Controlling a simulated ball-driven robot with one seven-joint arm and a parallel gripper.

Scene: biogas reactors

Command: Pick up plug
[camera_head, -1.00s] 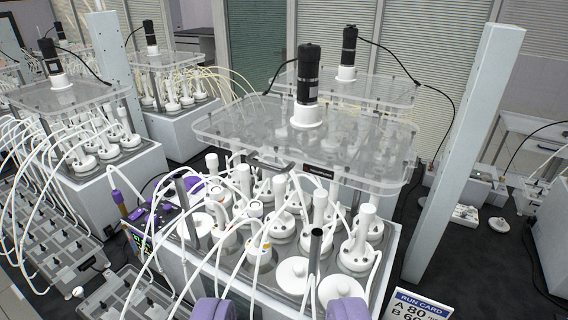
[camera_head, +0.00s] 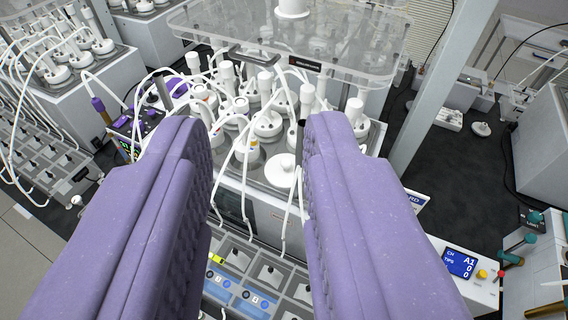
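My gripper (camera_head: 258,128) shows as two large purple padded fingers, spread wide apart with nothing held between them. Beyond and between the fingertips stands a bank of white reactor vessels with tubes. A round white lid with a knob (camera_head: 284,170) sits on its top, near the right finger. A small round white piece with a stub (camera_head: 481,129) lies apart on the dark surface at the right. I cannot tell which of these white pieces is the plug. The fingers hide parts of the reactor bank.
A clear plate (camera_head: 300,45) stands over the reactors. A grey post (camera_head: 445,80) rises to their right. Below are grey compartments (camera_head: 265,270) with blue labels. A control box with a blue display (camera_head: 462,263) is at lower right. Dark clear surface (camera_head: 460,180) lies beyond the post.

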